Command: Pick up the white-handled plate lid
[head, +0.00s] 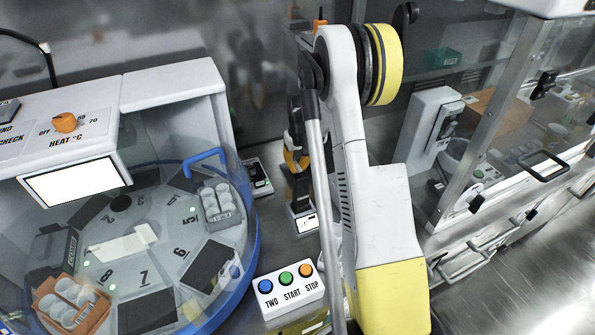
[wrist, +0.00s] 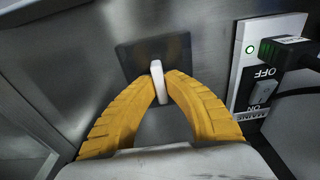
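In the wrist view the plate lid (wrist: 130,55) is a dark, flat, square piece with an upright white handle (wrist: 157,72). My gripper (wrist: 161,84) has two yellow fingers, one on each side of the handle. The fingertips are close together and appear to press on the handle from left and right. The fingers cover the lower part of the lid. I cannot tell whether the lid rests on the metal surface or is lifted off it. In the head view my arm stands in the middle, and I cannot make out the lid there.
A switch box (wrist: 262,75) with a black plug and cable is close on the right in the wrist view. In the head view a round clear-domed machine (head: 252,235) is on the left, a button box (head: 290,296) in front, and a glass-fronted cabinet (head: 497,120) on the right.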

